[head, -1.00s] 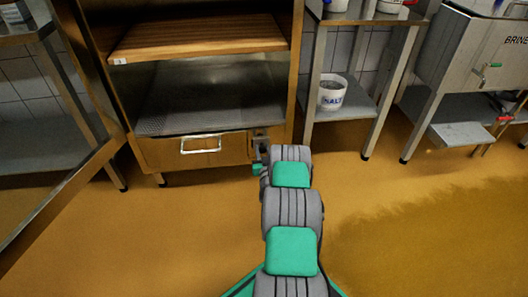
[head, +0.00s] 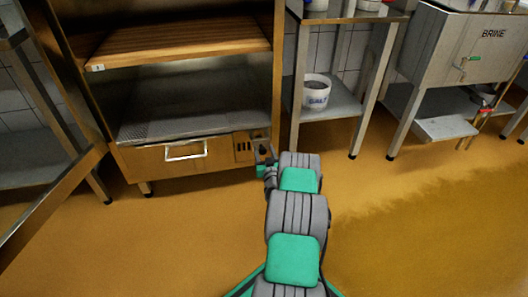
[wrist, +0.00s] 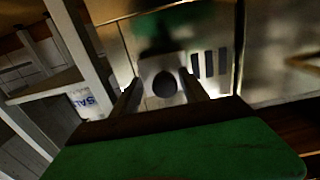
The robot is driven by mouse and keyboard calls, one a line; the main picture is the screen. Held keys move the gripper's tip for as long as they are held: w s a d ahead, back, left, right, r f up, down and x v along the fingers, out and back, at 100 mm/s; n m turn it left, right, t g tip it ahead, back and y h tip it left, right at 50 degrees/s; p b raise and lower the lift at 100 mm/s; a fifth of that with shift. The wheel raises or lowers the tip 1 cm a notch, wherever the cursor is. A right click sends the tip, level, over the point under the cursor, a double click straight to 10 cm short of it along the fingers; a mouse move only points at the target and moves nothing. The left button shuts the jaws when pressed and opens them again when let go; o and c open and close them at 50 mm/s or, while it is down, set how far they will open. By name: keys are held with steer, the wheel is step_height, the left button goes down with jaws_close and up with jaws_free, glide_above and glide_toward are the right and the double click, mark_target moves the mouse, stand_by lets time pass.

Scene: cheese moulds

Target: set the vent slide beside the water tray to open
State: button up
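The vent (head: 243,148) is a group of dark upright slots at the right end of the cabinet's lower front, right of the water tray (head: 165,158) with its pale handle. In the wrist view the dark slots (wrist: 210,65) show uncovered beside a pale slide plate (wrist: 148,70) with a round dark knob (wrist: 165,84). My gripper (head: 266,162) is at the slide, right of the slots. In the wrist view my gripper (wrist: 161,92) has its fingers apart, one on each side of the knob. I cannot tell whether either finger touches it.
A wooden shelf (head: 170,42) sits above a perforated shelf (head: 190,118) in the cabinet. A steel table leg (head: 299,85) stands close right of my gripper, with a white salt bucket (head: 316,92) on its lower shelf. A brine tank (head: 450,45) is farther right. The floor in front is clear.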

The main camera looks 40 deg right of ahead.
steer(key=shift+a, duration=0.1)
steer(key=p+v, duration=0.2)
steer(key=v, duration=0.5)
steer(key=shift+s+a+p, duration=0.15)
steer(key=shift+s+p, duration=0.15)
